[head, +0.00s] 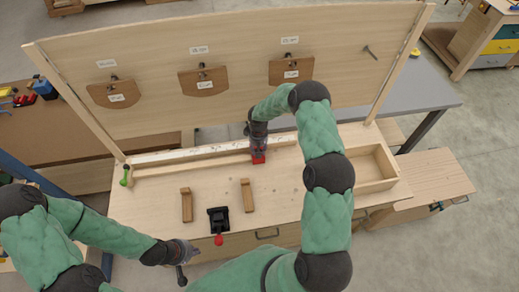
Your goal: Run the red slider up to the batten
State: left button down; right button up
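The red slider (258,159) is a small red block at the front edge of a long pale wooden strip (195,153), likely the batten, along the back of the workbench. My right gripper (258,149) points down directly over the red slider and covers its top. Its fingers seem to meet the block, but whether they are closed on it is hidden. My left gripper (182,268) hangs low near the bench's front edge, away from the slider. Its fingers are small and dark, and their opening is unclear.
Two short wooden blocks (187,205) (248,195) and a black clamp with a red knob (218,220) sit on the bench top. A green-handled item (125,176) stands at the left end. An open wooden tray (391,181) is at right. An upright panel (230,60) with tags rises behind.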

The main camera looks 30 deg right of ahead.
jog(key=shift+o, duration=0.7)
jog(key=shift+r, duration=0.15)
notch_tip(320, 180, up, 12)
jog(key=shift+f, duration=0.25)
